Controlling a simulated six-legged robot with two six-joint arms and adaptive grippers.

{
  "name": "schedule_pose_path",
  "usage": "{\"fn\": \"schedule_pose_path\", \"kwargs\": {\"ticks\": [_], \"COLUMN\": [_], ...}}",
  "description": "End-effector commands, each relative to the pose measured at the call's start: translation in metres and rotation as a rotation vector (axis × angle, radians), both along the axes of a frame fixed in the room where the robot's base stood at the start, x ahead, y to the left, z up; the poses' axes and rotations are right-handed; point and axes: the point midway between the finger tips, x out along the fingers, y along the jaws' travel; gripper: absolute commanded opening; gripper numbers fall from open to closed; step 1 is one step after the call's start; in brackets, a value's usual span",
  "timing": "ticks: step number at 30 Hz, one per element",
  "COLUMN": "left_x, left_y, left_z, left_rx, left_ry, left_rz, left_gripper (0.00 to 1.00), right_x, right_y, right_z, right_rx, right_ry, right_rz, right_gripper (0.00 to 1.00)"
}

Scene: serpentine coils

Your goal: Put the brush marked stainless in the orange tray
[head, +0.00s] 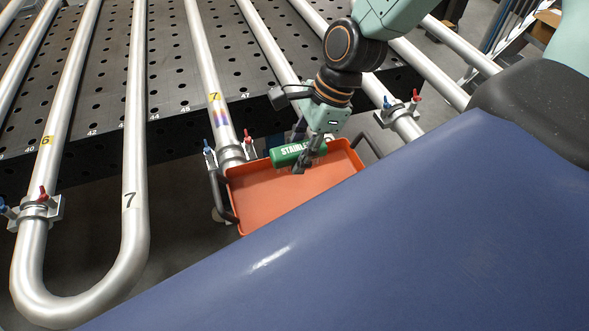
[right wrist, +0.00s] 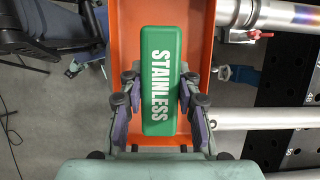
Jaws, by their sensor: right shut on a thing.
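The green brush marked STAINLESS (head: 293,153) is held in my right gripper (head: 308,160), over the far part of the orange tray (head: 270,205). In the right wrist view the brush (right wrist: 160,65) lies lengthwise between the two fingers of the right gripper (right wrist: 160,100), which are shut on its sides. The orange tray (right wrist: 127,20) shows behind the brush there. I cannot tell whether the brush touches the tray floor. The rest of the tray looks empty. Its near right part is hidden by a blue surface. My left gripper is not in view.
Silver pipe coils (head: 135,150) run over a dark perforated table (head: 175,75). Clamps with red and blue handles (head: 38,205) hold the pipes, some close to the tray. A large blue surface (head: 400,240) fills the lower right. Dark handles (head: 222,195) stand at the tray's ends.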

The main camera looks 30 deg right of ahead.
Motion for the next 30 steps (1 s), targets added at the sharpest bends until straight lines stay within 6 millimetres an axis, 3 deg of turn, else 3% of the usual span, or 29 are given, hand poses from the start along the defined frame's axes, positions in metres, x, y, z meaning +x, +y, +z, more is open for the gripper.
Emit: {"fn": "schedule_pose_path", "kwargs": {"ticks": [8, 16, 23, 30], "left_x": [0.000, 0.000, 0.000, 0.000], "left_y": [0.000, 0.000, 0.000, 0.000], "left_z": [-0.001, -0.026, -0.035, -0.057], "left_rx": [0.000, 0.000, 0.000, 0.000], "left_ry": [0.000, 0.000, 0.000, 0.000], "left_rz": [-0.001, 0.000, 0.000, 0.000], "left_gripper": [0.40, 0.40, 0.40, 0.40], "right_x": [0.000, 0.000, 0.001, 0.001], "right_y": [-0.001, 0.000, 0.001, 0.001], "right_z": [-0.001, -0.040, -0.054, -0.083], "right_rx": [0.001, 0.000, -0.001, -0.001], "right_ry": [0.000, 0.003, 0.000, 0.001], "right_rz": [0.000, -0.001, -0.001, -0.002], "right_gripper": [0.07, 0.07, 0.07, 0.07]}}
